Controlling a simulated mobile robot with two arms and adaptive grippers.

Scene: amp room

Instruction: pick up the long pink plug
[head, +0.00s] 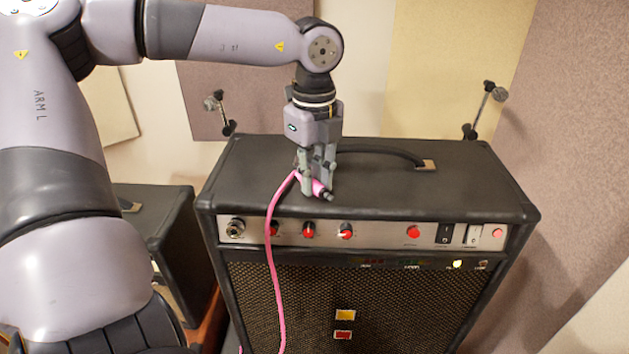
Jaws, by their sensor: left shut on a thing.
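The long pink plug (319,188) is at the top of the amplifier (440,190), near its front edge, with a dark tip pointing right. A pink cable runs from it down over the amplifier's front. My left gripper (317,185) points down and is shut on the pink plug. The fingers hide part of the plug. I cannot tell whether the plug touches the amplifier's top or is just above it. My right gripper does not show.
The amplifier has a black carry handle (385,152) behind the gripper, and red knobs and a jack socket (236,228) on its front panel. A second dark cabinet (160,215) stands at the left. Padded panels line the wall behind.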

